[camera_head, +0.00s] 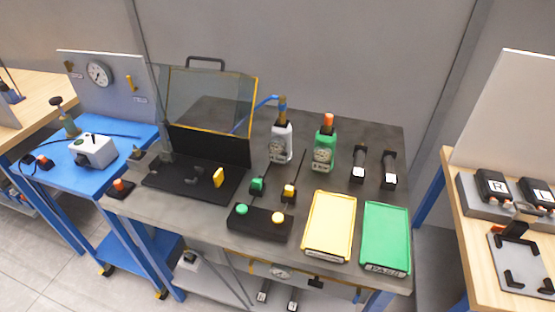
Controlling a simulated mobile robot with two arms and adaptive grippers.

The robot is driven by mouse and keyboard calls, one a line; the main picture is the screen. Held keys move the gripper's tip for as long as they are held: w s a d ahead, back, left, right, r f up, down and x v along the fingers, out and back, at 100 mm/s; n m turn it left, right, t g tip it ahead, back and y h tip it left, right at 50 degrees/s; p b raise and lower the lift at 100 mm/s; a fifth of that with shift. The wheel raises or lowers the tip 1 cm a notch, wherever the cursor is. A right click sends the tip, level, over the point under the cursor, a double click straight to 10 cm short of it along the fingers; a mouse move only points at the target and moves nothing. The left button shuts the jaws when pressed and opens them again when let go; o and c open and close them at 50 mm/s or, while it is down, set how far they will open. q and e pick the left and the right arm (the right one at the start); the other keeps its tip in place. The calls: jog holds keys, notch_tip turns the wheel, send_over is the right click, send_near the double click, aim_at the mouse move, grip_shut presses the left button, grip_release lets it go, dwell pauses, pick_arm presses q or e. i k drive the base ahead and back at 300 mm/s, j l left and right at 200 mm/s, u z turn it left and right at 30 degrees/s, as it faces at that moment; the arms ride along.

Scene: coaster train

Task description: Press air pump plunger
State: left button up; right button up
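On the blue table (120,135) at the left stands a small upright cylinder with a black knob (56,101) on top, which looks like the air pump plunger. The pump body (70,125) under it is dull green and small in the picture, so its details are hard to make out. The knob sits up above the body, in front of the grey panel with a round gauge (98,74). Nothing touches the knob. Neither of my grippers shows in this view.
A white box (93,150) and a small orange-topped button (42,160) sit near the pump. The grey middle table holds a clear hinged cover (205,100), two bottles, a yellow tray (330,225) and a green tray (386,237). A wooden table stands at the right.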

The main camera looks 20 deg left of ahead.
aim_at(56, 101)
jog(key=i+j+u, duration=0.1)
jog(key=j, duration=0.3)
jog(key=i+j, duration=0.15)
jog(key=j, duration=0.3)
jog(key=i+j+u, duration=0.15)
jog(key=j, duration=0.25)
jog(key=i+j+u, duration=0.1)
jog(key=j, duration=0.3)
jog(key=i+j, duration=0.25)
jog(key=i+j+u, duration=0.15)
jog(key=j, duration=0.35)
jog(key=i+j+u, duration=0.1)
jog(key=j, duration=0.25)
jog(key=i, duration=0.1)
